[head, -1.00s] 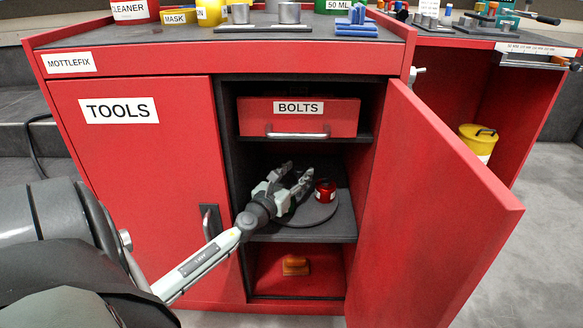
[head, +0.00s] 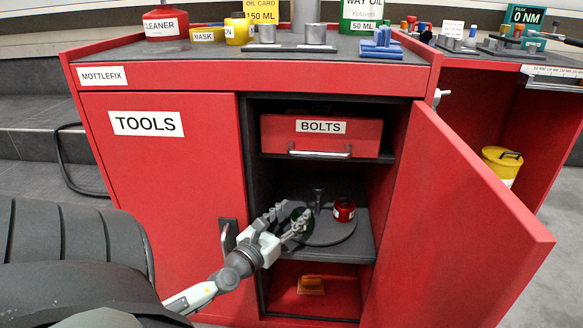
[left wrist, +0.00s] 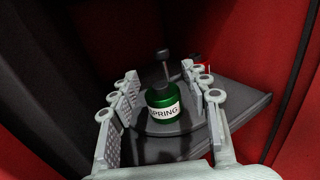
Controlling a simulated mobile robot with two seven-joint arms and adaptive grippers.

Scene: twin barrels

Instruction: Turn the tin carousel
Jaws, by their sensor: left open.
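The tin carousel (head: 330,238) is a dark grey disc on the cabinet's middle shelf, with an upright post (left wrist: 164,68) topped by a knob. A red tin (head: 344,210) stands on its right side. A green tin (left wrist: 163,103) labelled SPRING stands at its near left; in the head view my fingers partly hide it. My left gripper (head: 293,212) is open at the shelf's front left. In the left wrist view its fingers (left wrist: 160,75) flank the green tin with gaps on both sides. The red tin is mostly hidden behind the right finger there. My right gripper is not seen.
The open red door (head: 465,215) stands to the right of the shelf. The closed TOOLS door (head: 150,190) is on the left. A BOLTS drawer (head: 285,135) hangs above the carousel. An orange object (head: 311,285) lies in the lower compartment.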

